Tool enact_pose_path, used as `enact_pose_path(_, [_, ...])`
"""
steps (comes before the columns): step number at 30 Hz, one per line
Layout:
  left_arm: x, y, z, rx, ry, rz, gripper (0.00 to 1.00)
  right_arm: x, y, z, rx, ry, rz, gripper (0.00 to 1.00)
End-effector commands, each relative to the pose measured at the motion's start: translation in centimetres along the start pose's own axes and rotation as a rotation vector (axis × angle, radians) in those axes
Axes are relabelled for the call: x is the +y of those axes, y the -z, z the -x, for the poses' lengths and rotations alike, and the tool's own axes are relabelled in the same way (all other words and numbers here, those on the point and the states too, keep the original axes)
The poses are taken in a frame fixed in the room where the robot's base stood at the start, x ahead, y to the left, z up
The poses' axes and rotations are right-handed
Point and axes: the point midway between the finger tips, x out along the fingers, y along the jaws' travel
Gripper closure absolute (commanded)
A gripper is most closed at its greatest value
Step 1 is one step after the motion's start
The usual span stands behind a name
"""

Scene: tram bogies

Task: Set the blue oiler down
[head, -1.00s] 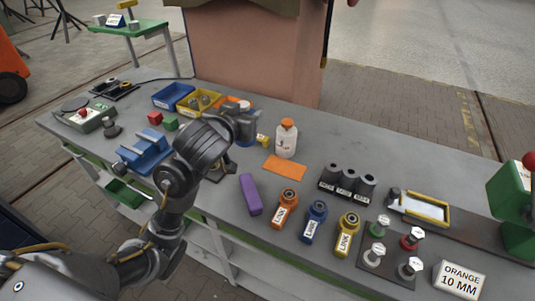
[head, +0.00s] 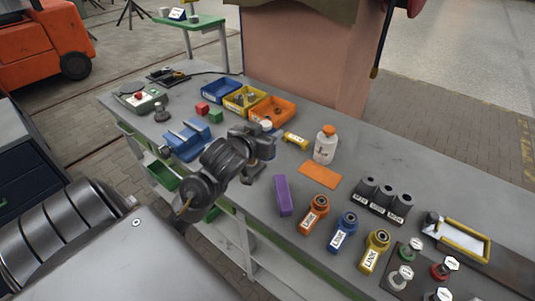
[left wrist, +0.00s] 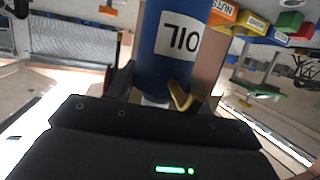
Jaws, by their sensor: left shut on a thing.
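My left gripper (head: 258,148) is shut on the blue oiler (left wrist: 170,45), which fills the upper middle of the left wrist view with its white label upside down in that picture. In the head view the gripper is over the bench, on the near side of the orange bin, and hides most of the oiler. A small blue part of the oiler (head: 271,130) seems to show beyond the gripper. The oiler's base and any gap to the bench cannot be made out. My right gripper is not in view.
The grey bench (head: 385,160) holds an orange bin (head: 288,115), a yellow block (head: 295,140), a white bottle (head: 325,148), an orange mat (head: 319,175) and a purple block (head: 283,195). A blue vise (head: 186,140) stands left of the gripper.

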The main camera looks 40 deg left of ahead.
Motion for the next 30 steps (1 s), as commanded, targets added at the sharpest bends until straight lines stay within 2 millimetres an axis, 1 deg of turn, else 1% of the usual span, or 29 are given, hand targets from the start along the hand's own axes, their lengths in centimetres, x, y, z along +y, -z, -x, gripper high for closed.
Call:
enact_pose_path(1, [-0.4, -0.1, 0.1, 0.001, 0.005, -0.002, 0.75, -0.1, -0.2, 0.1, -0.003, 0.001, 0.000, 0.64])
enact_pose_path(5, [-0.6, -0.1, 0.1, 0.004, 0.007, -0.003, 0.75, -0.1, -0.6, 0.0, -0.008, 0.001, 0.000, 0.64])
enact_pose_path(8, [-0.8, -0.2, -0.6, 0.005, 0.007, -0.007, 0.75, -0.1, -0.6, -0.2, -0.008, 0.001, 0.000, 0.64])
enact_pose_path(11, [-1.2, -0.5, -1.7, 0.004, 0.008, -0.012, 0.75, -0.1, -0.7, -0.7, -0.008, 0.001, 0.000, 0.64])
enact_pose_path(12, [-1.5, -0.5, -2.2, 0.004, 0.010, -0.013, 0.75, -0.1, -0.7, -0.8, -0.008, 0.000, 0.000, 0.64])
enact_pose_path(13, [-1.8, -0.4, -2.7, 0.001, 0.011, -0.011, 0.75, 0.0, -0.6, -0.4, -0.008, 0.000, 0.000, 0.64])
enact_pose_path(15, [-2.6, -0.5, -4.6, -0.003, 0.013, -0.005, 0.75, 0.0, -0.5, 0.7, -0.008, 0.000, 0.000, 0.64])
enact_pose_path(20, [-4.3, -1.2, -8.9, 0.000, 0.012, -0.002, 0.75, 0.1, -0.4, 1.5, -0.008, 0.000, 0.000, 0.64])
enact_pose_path(21, [-4.6, -2.1, -9.9, -0.003, 0.010, 0.000, 0.75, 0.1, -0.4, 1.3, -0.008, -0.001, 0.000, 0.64])
enact_pose_path(25, [-5.3, -3.8, -12.3, -0.001, 0.009, -0.001, 0.75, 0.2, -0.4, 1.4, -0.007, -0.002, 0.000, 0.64])
enact_pose_path(27, [-5.6, -4.5, -13.2, 0.000, 0.009, -0.001, 0.75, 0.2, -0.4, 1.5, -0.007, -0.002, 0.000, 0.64])
enact_pose_path(30, [-5.9, -5.0, -14.1, 0.002, 0.008, 0.000, 0.75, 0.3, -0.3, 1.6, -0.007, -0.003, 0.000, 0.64])
